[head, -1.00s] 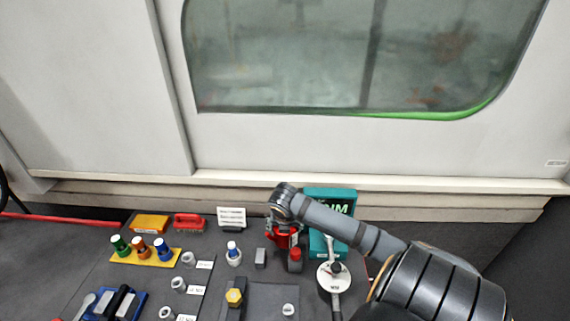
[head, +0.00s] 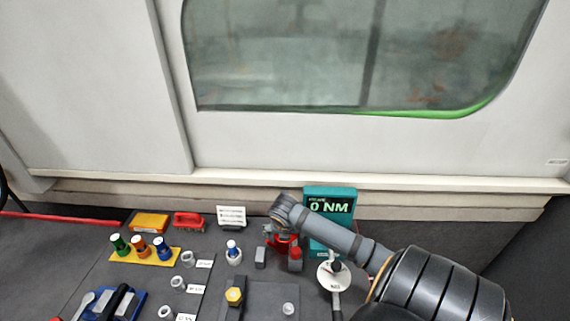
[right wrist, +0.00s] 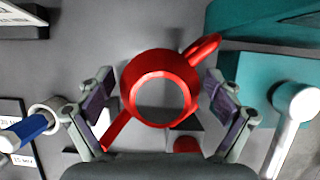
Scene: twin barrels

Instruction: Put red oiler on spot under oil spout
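The red oiler (right wrist: 135,80) is in the middle of the right wrist view, seen from above, with its round opening facing up. Its spout points to the lower left and its handle to the upper right. My right gripper (right wrist: 162,97) is open around it, one finger on each side, with narrow gaps to its wall. In the head view my right gripper (head: 282,229) is low over the table and hides much of the oiler (head: 283,242). I cannot make out the oil spout or the spot under it. My left gripper is not in view.
A teal torque meter (head: 330,208) reading 0 NM stands close to the right of the gripper. A small red-topped object (head: 295,253) and a grey block (head: 261,257) stand in front.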

